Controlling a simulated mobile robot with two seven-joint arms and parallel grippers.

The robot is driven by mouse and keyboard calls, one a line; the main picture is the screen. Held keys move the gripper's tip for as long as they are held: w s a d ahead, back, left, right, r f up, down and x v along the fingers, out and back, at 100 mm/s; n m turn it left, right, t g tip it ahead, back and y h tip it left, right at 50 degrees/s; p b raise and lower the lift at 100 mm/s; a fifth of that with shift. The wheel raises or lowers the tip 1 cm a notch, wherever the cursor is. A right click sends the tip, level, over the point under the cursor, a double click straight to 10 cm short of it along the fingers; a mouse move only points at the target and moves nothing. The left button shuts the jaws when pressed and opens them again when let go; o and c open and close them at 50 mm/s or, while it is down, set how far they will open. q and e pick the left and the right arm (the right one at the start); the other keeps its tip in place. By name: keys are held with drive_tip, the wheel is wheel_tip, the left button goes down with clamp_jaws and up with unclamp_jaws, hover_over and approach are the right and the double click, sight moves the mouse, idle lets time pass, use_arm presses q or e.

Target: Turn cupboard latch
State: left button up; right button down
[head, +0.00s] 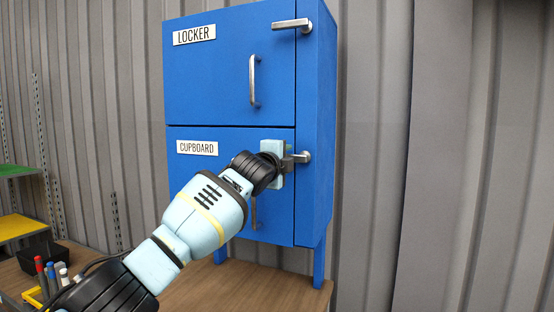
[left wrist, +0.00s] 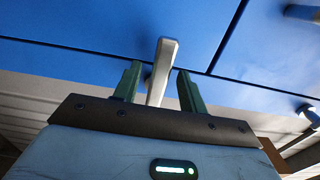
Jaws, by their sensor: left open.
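The cupboard latch (head: 304,157) is a grey metal lever on the right edge of the lower blue cupboard door (head: 190,178). Its left part is hidden behind my gripper in the head view. My left gripper (head: 287,160) is at the latch, with its arm coming in from the lower left. In the left wrist view the latch lever (left wrist: 164,62) stands between the two green fingers of the open gripper (left wrist: 158,88). I cannot tell whether either finger touches it. My right gripper is not in view.
The locker door (head: 215,75) above has its own horizontal latch (head: 291,25) and a vertical handle (head: 253,80). The cupboard door's handle (head: 254,212) is partly behind my arm. A wooden bench top (head: 265,290) lies below. A black bin (head: 40,257) and pens stand at the left.

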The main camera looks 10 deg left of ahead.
use_arm(q)
drive_tip(key=s+a+p, duration=0.1)
drive_tip(key=s, duration=0.5)
drive_tip(key=shift+p, duration=0.3)
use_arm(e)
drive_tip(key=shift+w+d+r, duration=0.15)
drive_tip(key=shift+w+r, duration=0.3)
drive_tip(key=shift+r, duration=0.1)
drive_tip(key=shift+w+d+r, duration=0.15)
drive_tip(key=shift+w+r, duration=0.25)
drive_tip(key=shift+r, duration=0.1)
use_arm(q)
drive_tip(key=shift+a, duration=0.1)
